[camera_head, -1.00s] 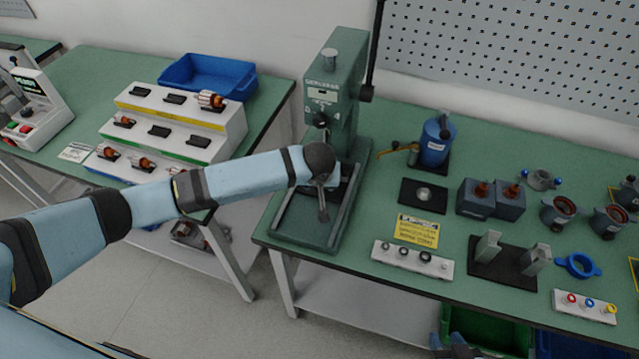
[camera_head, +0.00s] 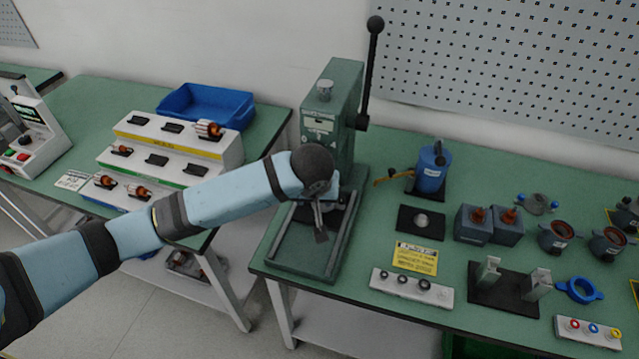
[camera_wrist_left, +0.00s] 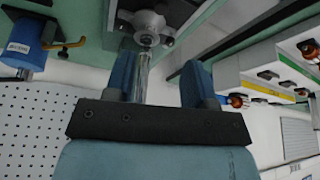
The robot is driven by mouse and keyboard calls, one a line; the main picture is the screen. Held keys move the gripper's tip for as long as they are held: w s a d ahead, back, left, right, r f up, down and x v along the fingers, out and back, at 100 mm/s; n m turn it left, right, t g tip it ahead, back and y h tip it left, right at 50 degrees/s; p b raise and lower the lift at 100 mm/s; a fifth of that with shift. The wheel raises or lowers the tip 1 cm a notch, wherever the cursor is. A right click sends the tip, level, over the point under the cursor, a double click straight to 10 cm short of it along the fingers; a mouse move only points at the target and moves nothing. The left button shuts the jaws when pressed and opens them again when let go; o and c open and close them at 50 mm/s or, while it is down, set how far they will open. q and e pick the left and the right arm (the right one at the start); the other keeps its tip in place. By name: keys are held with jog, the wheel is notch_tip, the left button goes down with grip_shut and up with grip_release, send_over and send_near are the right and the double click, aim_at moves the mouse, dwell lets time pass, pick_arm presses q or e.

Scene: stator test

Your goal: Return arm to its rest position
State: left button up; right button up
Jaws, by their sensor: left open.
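My left arm comes in from the left in the head view, with its left gripper (camera_head: 320,218) over the base of the green press (camera_head: 331,120). In the left wrist view the two blue fingers of the left gripper (camera_wrist_left: 168,75) stand apart. A silver rod under a round grey hub (camera_wrist_left: 146,27) shows between them; I cannot tell whether the fingers touch it. The press's black-knobbed lever (camera_head: 371,70) points up. The wrist hides part of the press's front. My right gripper is not in view.
Right of the press stand a blue pot (camera_head: 431,168), a black plate (camera_head: 421,222) and a white ring holder (camera_head: 411,289). On the left table are a stepped white rack (camera_head: 170,150) with copper-wound parts, a blue bin (camera_head: 206,106) and a control box (camera_head: 32,137). Floor shows between the tables.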

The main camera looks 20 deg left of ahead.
pick_arm(q)
jog(key=s+d+f+m+h, duration=0.1)
jog(key=s+f, duration=0.1)
jog(key=s+d+f+m+t+h+p, duration=0.1)
jog(key=s+d+f+h, duration=0.1)
jog(key=s+f, duration=0.1)
jog(key=s+d+f+m+t+h+p, duration=0.1)
jog(key=s+d+f+h, duration=0.1)
jog(key=s+f, duration=0.1)
jog(key=shift+s+d, duration=0.1)
jog(key=shift+d, duration=0.1)
jog(key=s+a+f+m+t+p, duration=0.1)
jog(key=s+a+f+t, duration=0.1)
jog(key=s+a, duration=0.3)
jog(key=s+a+f+m+t+p, duration=0.1)
jog(key=s+a, duration=0.4)
jog(key=s, duration=0.5)
notch_tip(320, 180, down, 3)
jog(key=shift+r+m+t+y, duration=0.1)
jog(key=shift+m+t+y, duration=0.25)
jog(key=shift+t, duration=0.55)
